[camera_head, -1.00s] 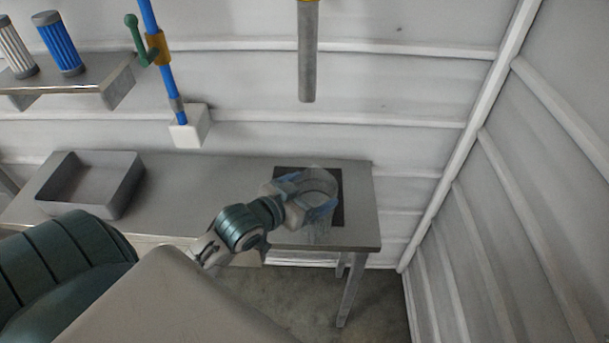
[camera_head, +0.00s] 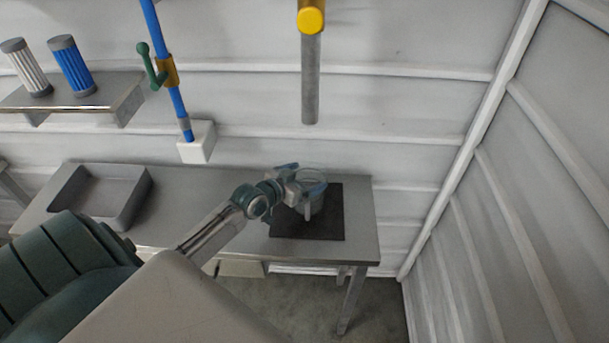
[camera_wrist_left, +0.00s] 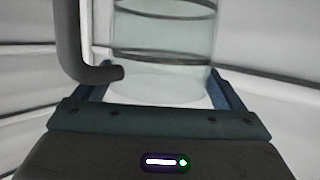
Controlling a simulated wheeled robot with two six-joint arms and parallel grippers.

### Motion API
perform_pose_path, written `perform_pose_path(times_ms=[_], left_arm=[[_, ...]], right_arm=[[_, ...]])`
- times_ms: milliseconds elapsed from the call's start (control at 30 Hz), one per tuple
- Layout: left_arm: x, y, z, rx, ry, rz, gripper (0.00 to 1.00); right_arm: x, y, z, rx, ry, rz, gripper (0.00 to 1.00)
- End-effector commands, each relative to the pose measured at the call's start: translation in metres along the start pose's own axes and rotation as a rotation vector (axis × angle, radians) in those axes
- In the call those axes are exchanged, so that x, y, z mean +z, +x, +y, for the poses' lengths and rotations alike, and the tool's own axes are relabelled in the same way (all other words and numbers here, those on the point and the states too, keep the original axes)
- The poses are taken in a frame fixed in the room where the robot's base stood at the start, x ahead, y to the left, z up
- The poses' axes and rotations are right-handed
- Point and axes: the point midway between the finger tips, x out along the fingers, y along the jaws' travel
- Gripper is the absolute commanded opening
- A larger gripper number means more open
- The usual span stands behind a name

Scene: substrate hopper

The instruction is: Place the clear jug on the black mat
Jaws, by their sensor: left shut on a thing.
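The clear jug (camera_head: 313,204) is see-through, with dark bands seen in the left wrist view (camera_wrist_left: 165,45) and a dark grey bar, perhaps its handle, at the left there. My left gripper (camera_head: 306,187) is shut on the jug, its blue fingers on either side of it. In the head view the jug appears over the back half of the black mat (camera_head: 310,228), which lies on the right end of the metal table. I cannot tell whether the jug touches the mat. My right gripper is not in view.
A grey pipe (camera_head: 310,80) with a yellow end hangs above the mat. A grey tray (camera_head: 125,205) stands at the table's left. A blue pipe with a green-handled valve (camera_head: 152,68) enters a white box (camera_head: 196,142). A shelf (camera_head: 75,104) holds two filter-like cylinders.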

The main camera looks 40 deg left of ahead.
Motion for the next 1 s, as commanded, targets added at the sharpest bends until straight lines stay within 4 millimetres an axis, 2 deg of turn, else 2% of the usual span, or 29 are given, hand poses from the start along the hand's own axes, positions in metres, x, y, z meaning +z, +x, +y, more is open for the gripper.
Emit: perform_pose_path(times_ms=[333, 367, 400, 733, 867, 1000], left_arm=[[0.004, 0.001, 0.000, 0.000, 0.001, 0.002, 0.53], [0.004, 0.001, 0.000, 0.000, 0.001, 0.001, 0.93], [0.003, 0.001, 0.000, 0.000, 0.001, 0.001, 1.00], [0.000, -0.001, 0.000, 0.000, 0.001, 0.001, 1.00], [0.002, -0.017, -0.001, -0.001, 0.005, -0.002, 1.00], [0.002, -0.043, 0.000, 0.000, 0.007, -0.004, 1.00]], right_arm=[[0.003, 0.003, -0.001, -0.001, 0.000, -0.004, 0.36], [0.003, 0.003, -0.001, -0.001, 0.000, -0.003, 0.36], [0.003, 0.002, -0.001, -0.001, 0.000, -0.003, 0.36], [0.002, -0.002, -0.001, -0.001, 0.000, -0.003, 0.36], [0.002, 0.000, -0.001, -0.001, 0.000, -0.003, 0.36], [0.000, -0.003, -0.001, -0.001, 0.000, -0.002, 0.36]])
